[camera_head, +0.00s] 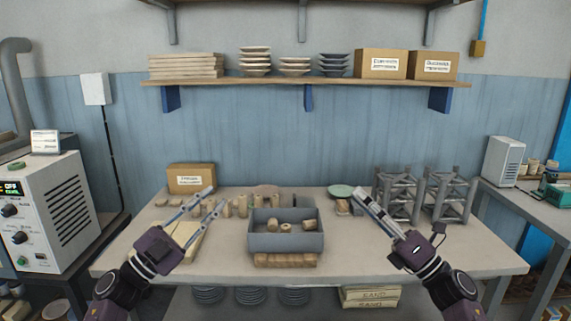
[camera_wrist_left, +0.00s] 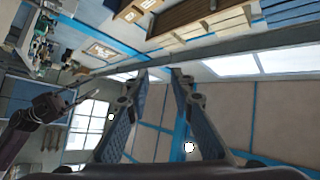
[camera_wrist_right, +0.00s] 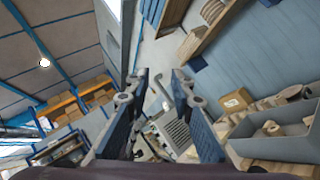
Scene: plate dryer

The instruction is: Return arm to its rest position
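My left gripper (camera_head: 215,199) is raised over the left part of the table, its fingers pointing up and to the right. In the left wrist view its two fingers (camera_wrist_left: 160,74) stand apart with nothing between them. My right gripper (camera_head: 362,194) is raised over the right part of the table, its fingers pointing up and to the left. In the right wrist view its fingers (camera_wrist_right: 160,73) are also apart and empty. The two arms are held roughly mirror-wise, one either side of a grey bin (camera_head: 286,242).
The table (camera_head: 470,262) carries the bin with small brown pieces, a green plate (camera_head: 341,191), grey racks (camera_head: 450,196) at right and a cardboard box (camera_head: 191,179) at left. A shelf (camera_head: 205,82) with plates hangs behind. A control unit (camera_head: 45,215) stands at left.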

